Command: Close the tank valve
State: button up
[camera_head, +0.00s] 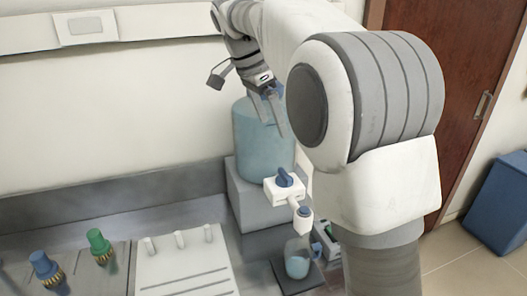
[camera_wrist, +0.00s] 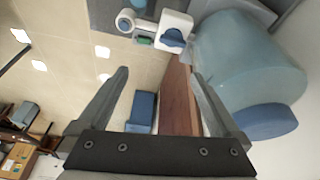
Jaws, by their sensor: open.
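The blue tank (camera_head: 262,140) stands on a grey block at the back of the counter. The white tap body (camera_head: 283,193) juts from its front, with a blue valve handle (camera_head: 284,178) on top. A clear beaker (camera_head: 297,258) with bluish liquid stands below the spout. My gripper (camera_head: 275,130) is open and empty, in front of the tank's upper part and above the valve handle. In the wrist view, the tank (camera_wrist: 243,62) lies right of the fingers, and the valve handle (camera_wrist: 172,40) shows beyond the fingertips, apart from them.
A green-topped knob (camera_head: 98,242) and a blue-topped knob (camera_head: 44,266) stand on the counter at left. A white panel (camera_head: 185,265) with several pegs lies between them and the tank. A small device (camera_head: 326,243) is beside the beaker. A blue bin (camera_head: 500,205) is on the floor.

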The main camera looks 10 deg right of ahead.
jog(key=w+a+f+m, duration=0.2)
jog(key=w, duration=0.1)
jog(key=b, duration=0.2)
send_near(284, 174)
jog(key=shift+h, duration=0.3)
jog(key=x, duration=0.8)
jog(key=shift+w+f, duration=0.1)
jog(key=shift+f, duration=0.25)
jog(key=c, duration=1.1)
